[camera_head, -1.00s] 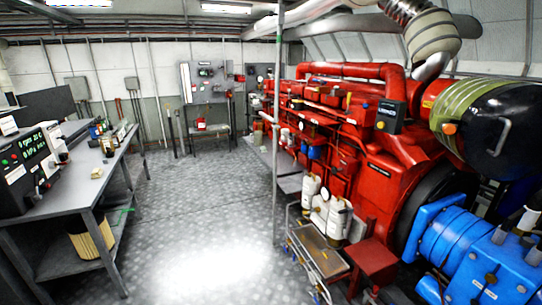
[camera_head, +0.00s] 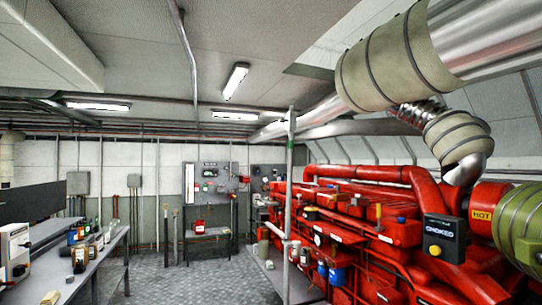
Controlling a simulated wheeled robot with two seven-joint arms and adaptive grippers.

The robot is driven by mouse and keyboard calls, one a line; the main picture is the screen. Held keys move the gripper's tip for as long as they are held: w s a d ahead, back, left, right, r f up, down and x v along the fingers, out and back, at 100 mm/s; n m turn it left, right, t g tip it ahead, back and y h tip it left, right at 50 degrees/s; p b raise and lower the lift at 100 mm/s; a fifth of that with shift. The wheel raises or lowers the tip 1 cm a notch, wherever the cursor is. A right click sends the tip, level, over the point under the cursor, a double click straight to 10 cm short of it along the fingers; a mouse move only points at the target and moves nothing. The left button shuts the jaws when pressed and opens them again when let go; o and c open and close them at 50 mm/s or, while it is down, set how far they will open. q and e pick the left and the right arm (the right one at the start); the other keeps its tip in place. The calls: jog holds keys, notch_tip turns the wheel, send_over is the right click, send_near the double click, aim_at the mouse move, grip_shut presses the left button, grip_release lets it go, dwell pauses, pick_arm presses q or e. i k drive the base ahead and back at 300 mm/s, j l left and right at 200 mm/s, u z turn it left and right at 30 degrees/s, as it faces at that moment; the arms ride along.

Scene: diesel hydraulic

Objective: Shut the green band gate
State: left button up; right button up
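No gate valve with a green band can be made out clearly. A vertical grey pipe (camera_head: 289,200) stands left of the red engine and has a small greenish mark (camera_head: 292,116) near its top. I cannot tell whether that mark belongs to a gate. Neither of my grippers is in view.
A red engine (camera_head: 400,262) fills the right side, with a dark box labelled "CHOKED" (camera_head: 444,238) on it. A grey workbench (camera_head: 95,268) with bottles stands at the left. Between them the tread-plate floor (camera_head: 190,278) is open. A wall panel (camera_head: 212,178) is at the back.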

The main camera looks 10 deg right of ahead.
aim_at(290, 163)
jog(key=i+j+z, duration=0.1)
jog(key=i, duration=0.3)
jog(key=i+j+z, duration=0.15)
jog(key=i, duration=0.25)
jog(key=i+j+z, duration=0.2)
jog(key=i+z, duration=0.2)
jog(key=i+j+z, duration=0.55)
jog(key=j+z, duration=0.2)
jog(key=i+j+z, duration=0.25)
jog(key=j+z, duration=0.15)
jog(key=i+j+z, duration=0.1)
jog(key=j+z, duration=0.35)
jog(key=j, duration=0.95)
